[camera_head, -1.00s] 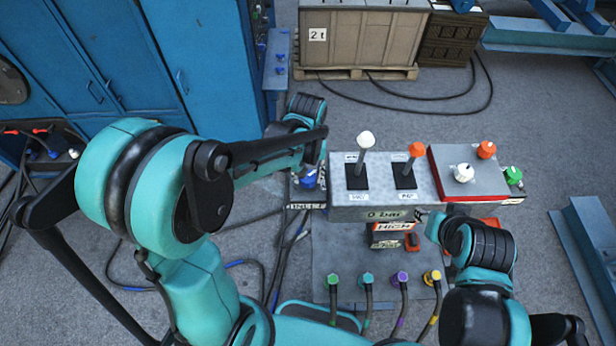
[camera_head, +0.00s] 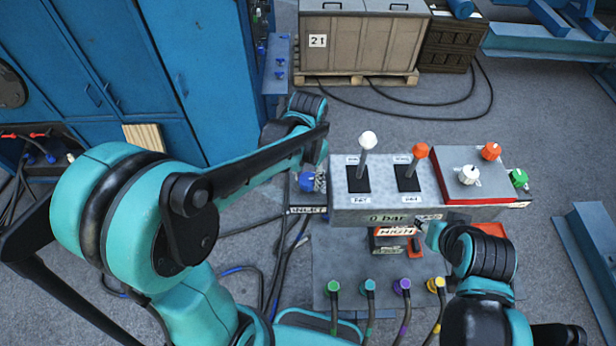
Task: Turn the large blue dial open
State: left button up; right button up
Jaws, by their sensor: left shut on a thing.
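The large blue dial (camera_head: 306,183) sits on the grey box marked INLET, at the left end of the control console (camera_head: 385,217). My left arm reaches over from the left, and my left gripper (camera_head: 314,168) is at the dial, shut on it. The arm and wrist hide much of the fingers and the dial's far side. My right gripper (camera_head: 422,229) is at the console's lower right front edge. Its fingers are small and partly hidden, so their opening is unclear. The console front reads 0 bar.
A white-knobbed lever (camera_head: 367,141) and an orange-knobbed lever (camera_head: 419,153) stand up just right of my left gripper. A red-edged panel (camera_head: 473,190) with knobs is further right. Several coloured hose connectors (camera_head: 369,284) stand in front. Blue cabinets (camera_head: 110,70) are at the left.

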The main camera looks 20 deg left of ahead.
aim_at(308, 179)
dwell(0.4)
pick_arm(q)
jog(key=o, duration=1.2)
jog(key=shift+c, duration=0.2)
notch_tip(308, 179, up, 12)
